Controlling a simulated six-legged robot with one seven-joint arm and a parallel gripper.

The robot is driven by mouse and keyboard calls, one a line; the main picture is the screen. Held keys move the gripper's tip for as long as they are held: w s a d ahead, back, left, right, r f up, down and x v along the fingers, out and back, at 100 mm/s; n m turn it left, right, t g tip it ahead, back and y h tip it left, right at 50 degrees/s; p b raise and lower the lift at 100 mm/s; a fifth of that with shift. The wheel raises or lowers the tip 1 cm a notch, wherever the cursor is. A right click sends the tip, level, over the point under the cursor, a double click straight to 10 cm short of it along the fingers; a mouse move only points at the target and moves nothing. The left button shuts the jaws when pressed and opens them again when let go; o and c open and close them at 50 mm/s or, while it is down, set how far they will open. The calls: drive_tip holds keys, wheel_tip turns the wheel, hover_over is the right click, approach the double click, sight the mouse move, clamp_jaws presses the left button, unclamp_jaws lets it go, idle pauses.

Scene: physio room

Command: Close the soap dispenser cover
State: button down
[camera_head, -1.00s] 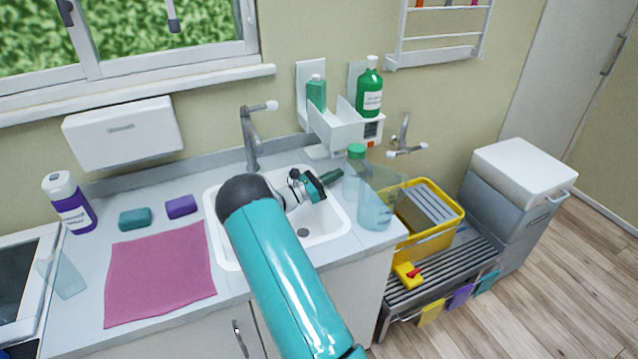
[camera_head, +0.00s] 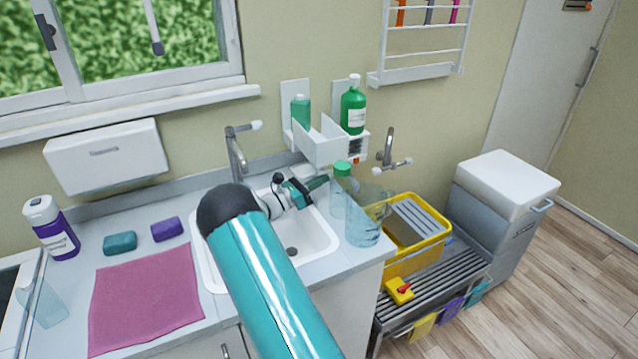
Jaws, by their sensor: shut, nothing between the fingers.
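The white soap dispenser (camera_head: 296,92) is on the wall above the sink, with a green soap container (camera_head: 301,110) standing in it. Its white cover (camera_head: 322,150) appears to hang open, tilted forward below the container. A larger green bottle with a white cap (camera_head: 353,108) stands just to the right. My gripper (camera_head: 318,184) is over the sink, below the cover and apart from it. It is shut and empty, pointing right towards the clear bottle.
A clear bottle with a green cap (camera_head: 341,195) and a clear jug (camera_head: 364,228) stand close right of my gripper. A tap (camera_head: 236,155) rises behind the sink (camera_head: 210,265). A yellow crate (camera_head: 420,262) sits further right.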

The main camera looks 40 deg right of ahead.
drive_tip(key=r+n, duration=0.2)
drive_tip(key=s+r+n+t, duration=0.1)
drive_tip(key=r+n, duration=0.2)
drive_tip(key=r, duration=0.1)
drive_tip(key=shift+s+a+r+n+t, duration=0.25)
drive_tip(key=shift+r+n+t, duration=0.15)
drive_tip(key=r+n, duration=0.1)
drive_tip(key=r, duration=0.1)
drive_tip(key=r+n, duration=0.2)
drive_tip(key=w+r+n+t, duration=0.1)
drive_tip(key=r+n, duration=0.1)
drive_tip(key=shift+w+d+r+y, duration=0.1)
drive_tip(key=shift+d+r+y, duration=0.1)
drive_tip(key=shift+y, duration=0.1)
drive_tip(key=w+d+r+n+t, duration=0.1)
drive_tip(key=w+r+n, duration=0.3)
drive_tip(key=w+r, duration=0.4)
drive_tip(key=shift+w+d+r+y, duration=0.3)
drive_tip(key=shift+w+d+r, duration=0.15)
drive_tip(key=shift+d, duration=0.45)
drive_tip(key=shift+r, duration=0.15)
drive_tip(key=shift+s, duration=0.1)
drive_tip(key=r, duration=0.1)
hover_over(314, 145)
drive_tip(key=w+a, duration=0.6)
drive_tip(key=shift+s+a, duration=0.1)
drive_tip(key=shift+a, duration=0.05)
